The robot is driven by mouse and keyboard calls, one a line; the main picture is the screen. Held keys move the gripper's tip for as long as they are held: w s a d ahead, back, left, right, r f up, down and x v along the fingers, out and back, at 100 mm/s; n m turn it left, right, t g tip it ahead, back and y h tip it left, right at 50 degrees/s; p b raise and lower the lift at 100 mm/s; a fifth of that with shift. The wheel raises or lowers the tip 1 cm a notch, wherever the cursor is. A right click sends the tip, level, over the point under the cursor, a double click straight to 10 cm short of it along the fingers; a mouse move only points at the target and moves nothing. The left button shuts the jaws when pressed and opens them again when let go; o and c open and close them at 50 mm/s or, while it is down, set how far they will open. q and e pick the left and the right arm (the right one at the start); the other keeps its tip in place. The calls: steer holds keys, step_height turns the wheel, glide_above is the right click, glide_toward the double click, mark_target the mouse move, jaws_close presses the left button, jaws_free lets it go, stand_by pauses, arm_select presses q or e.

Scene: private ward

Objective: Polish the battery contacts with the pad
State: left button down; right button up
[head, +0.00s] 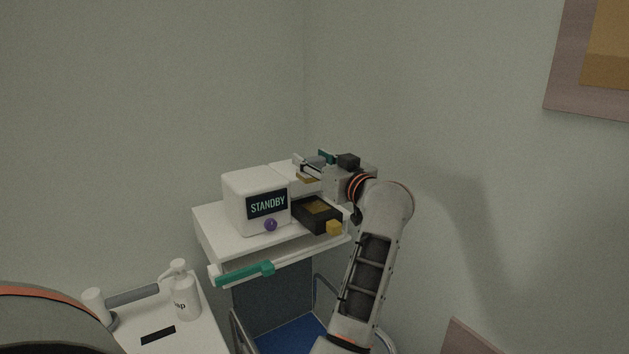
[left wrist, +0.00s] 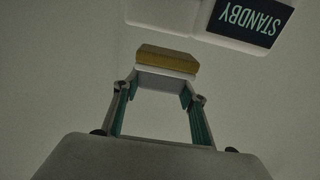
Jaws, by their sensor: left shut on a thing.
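The pad (head: 306,178) is a small block with a brown-yellow layer. In the left wrist view the pad (left wrist: 167,59) shows this layer above a white body, held between both fingertips. My left gripper (head: 311,169) is shut on it, above and a little behind the dark open battery box (head: 312,222). A brown-gold panel (head: 320,207) inside that box looks like the contacts. The pad appears apart from it. A yellow block (head: 334,228) is at the box's front right corner. My right gripper is not in view.
A white device (head: 243,207) with a STANDBY screen (head: 267,204) and purple knob (head: 270,225) stands left of the box on a white cart shelf (head: 237,245). The cart has a green handle (head: 243,273). A pump bottle (head: 185,297) stands at lower left. Walls are close behind.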

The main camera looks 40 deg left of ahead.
arm_select(q)
steer(key=shift+s+a+f, duration=0.2)
steer(key=shift+a+f, duration=0.45)
steer(key=shift+f, duration=0.1)
steer(key=shift+a+r+g, duration=0.1)
steer(key=shift+r+g, duration=0.3)
steer(key=shift+r, duration=0.1)
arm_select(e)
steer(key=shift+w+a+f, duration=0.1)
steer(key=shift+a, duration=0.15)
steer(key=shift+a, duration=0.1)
arm_select(q)
steer(key=shift+w, duration=0.1)
